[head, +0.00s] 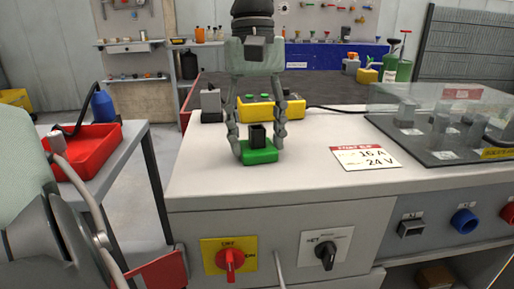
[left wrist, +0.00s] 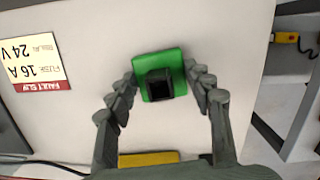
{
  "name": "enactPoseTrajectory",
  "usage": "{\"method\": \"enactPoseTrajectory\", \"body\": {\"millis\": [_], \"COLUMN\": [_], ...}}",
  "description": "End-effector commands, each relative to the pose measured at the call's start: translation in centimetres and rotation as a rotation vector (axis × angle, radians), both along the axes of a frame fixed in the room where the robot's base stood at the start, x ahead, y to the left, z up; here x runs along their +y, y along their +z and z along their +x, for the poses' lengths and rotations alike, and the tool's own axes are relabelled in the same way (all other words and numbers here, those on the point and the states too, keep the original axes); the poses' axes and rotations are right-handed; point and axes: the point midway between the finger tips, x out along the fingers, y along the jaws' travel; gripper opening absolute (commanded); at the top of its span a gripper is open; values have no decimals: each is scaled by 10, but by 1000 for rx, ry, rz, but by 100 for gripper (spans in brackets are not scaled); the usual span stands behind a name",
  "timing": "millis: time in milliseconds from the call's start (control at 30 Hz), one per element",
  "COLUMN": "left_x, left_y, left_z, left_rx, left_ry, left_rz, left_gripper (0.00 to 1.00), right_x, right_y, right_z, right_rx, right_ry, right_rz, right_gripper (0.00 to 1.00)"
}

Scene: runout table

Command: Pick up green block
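The green block (head: 259,156) lies on the pale worktop near its front edge, with a black, square, hollow-looking piece (head: 257,135) standing up from its top. In the left wrist view the green block (left wrist: 160,75) is between the fingertips, slightly turned. My left gripper (head: 259,152) points down over it, one finger on each side. In the left wrist view the fingertips of my left gripper (left wrist: 160,71) are right at the block's two sides; I cannot tell whether they press on it. My right gripper is not in view.
A yellow box with green buttons (head: 257,108) stands just behind the block. A label card (head: 365,158) lies to the right, before a clear cover (head: 425,97) over parts. A red tray (head: 88,150) is on the left side table. Switches (head: 229,260) are on the front panel.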

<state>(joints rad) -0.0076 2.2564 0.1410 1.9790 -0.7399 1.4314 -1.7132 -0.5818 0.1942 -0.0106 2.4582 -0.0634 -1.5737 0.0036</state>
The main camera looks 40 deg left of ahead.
Motion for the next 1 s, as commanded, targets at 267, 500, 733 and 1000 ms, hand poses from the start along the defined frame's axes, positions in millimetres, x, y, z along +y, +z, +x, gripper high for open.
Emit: {"method": "enactPoseTrajectory", "body": {"millis": [267,500,733,1000], "left_x": [0,0,0,0], "left_y": [0,3,26,95], "left_z": [0,0,1,1], "left_rx": [0,-1,-5,-5], "left_ry": [0,0,1,1], "left_rz": [0,0,1,-1], "left_gripper": [20,19,19,19], "right_x": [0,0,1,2], "right_y": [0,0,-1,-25], "right_z": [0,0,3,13], "right_rx": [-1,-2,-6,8], "right_ry": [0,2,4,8], "right_rz": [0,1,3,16], "right_gripper": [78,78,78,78]}}
